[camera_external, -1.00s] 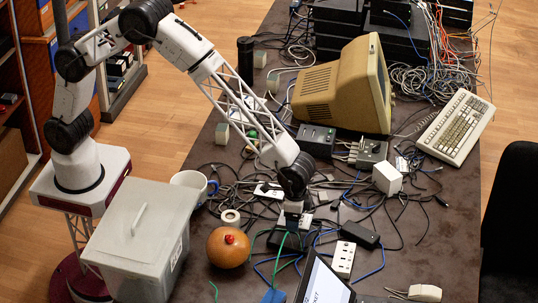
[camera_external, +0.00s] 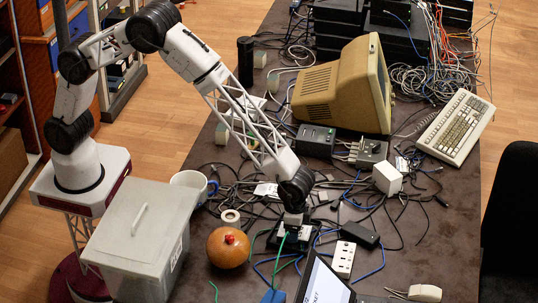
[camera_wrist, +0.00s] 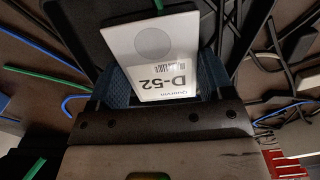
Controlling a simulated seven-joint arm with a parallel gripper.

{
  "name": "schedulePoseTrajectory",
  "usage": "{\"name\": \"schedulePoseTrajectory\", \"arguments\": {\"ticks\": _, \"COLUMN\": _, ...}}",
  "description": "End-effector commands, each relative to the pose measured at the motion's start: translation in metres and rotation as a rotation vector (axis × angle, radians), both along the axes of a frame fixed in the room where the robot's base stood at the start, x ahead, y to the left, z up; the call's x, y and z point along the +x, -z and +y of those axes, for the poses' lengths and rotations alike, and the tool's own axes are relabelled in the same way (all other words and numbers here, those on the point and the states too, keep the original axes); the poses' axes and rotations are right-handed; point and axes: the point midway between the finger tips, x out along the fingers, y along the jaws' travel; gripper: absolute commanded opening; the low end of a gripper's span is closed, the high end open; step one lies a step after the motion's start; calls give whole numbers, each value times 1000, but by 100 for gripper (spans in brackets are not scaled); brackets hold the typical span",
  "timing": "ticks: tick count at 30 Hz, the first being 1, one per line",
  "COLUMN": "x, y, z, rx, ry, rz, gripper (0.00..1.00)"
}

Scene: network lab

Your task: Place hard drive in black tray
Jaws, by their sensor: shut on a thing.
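The hard drive (camera_wrist: 135,38) is a flat white-grey block with a round mark and a "D-52" label, seen in the wrist view. My gripper (camera_wrist: 163,82) is shut on it, with a blue finger pad on either side. The black tray (camera_wrist: 238,42) shows around and beyond the drive. In the external view my gripper (camera_external: 293,228) points down at the black tray (camera_external: 308,240), low over it or partly in it. The drive is mostly hidden there, and I cannot tell whether it touches the tray floor.
A round orange-brown object (camera_external: 228,248) and a grey lidded bin (camera_external: 140,235) stand to the left. A laptop (camera_external: 325,283) is in front, a white power strip (camera_external: 343,259) to the right. Loose cables surround the tray. A beige monitor (camera_external: 345,88) stands behind.

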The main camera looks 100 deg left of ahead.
Motion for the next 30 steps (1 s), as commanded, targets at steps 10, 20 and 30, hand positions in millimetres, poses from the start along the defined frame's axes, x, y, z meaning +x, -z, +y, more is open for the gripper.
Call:
{"name": "schedulePoseTrajectory", "arguments": {"ticks": 10, "x": 0, "y": 1, "z": 0, "rx": 0, "ry": 0, "rz": 0, "gripper": 44}}
{"name": "schedulePoseTrajectory", "arguments": {"ticks": 20, "x": 0, "y": 3, "z": 0, "rx": 0, "ry": 0, "rz": 0, "gripper": 100}}
{"name": "schedulePoseTrajectory", "arguments": {"ticks": 30, "x": 0, "y": 0, "z": 0, "rx": 0, "ry": 0, "rz": 0, "gripper": 100}}
